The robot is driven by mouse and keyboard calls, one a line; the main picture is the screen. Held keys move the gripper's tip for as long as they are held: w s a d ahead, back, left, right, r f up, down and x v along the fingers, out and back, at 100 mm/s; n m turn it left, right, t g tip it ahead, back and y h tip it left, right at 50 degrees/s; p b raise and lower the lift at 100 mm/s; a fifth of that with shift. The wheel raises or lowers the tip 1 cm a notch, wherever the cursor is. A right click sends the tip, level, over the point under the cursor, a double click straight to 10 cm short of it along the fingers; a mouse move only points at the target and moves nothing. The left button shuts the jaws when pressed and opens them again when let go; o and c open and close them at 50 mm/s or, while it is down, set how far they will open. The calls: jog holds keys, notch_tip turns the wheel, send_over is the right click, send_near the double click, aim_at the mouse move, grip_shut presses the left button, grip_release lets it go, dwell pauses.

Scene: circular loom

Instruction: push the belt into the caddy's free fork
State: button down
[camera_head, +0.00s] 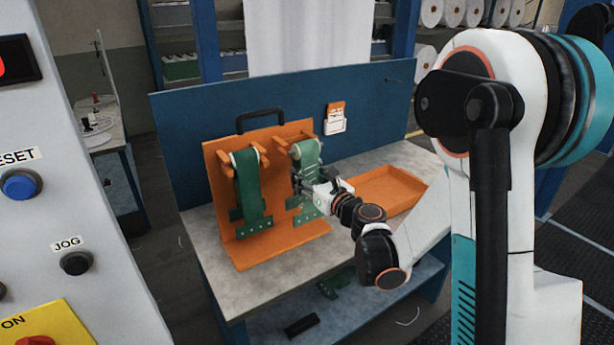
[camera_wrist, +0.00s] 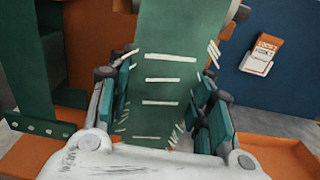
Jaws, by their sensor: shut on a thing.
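The orange caddy (camera_head: 222,165) stands on the table with two forks at its top. A green belt (camera_head: 249,190) hangs in its left fork; part of that belt shows at the left of the wrist view (camera_wrist: 45,128). A second green belt (camera_head: 306,152), with white marks across it, is at the right fork (camera_head: 281,145). My gripper (camera_head: 305,186) is shut on this belt, below the fork. In the wrist view the belt (camera_wrist: 165,75) runs up between the teal finger pads of my gripper (camera_wrist: 162,115). I cannot tell how deep its upper end sits in the fork.
An orange tray (camera_head: 385,188) lies on the table to the right of the caddy. A blue panel (camera_head: 190,120) stands behind it, with an orange-and-white card (camera_head: 335,118) on it. The table's front (camera_head: 260,285) is clear. A grey control cabinet (camera_head: 60,190) stands at the left.

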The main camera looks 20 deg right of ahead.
jog(key=shift+w, duration=0.15)
jog(key=shift+x, duration=1.55)
jog(key=c, duration=0.7)
grip_release()
jog(key=shift+w, duration=0.1)
jog(key=shift+c, duration=0.2)
jog(key=v, duration=1.2)
jog(key=shift+a, duration=0.1)
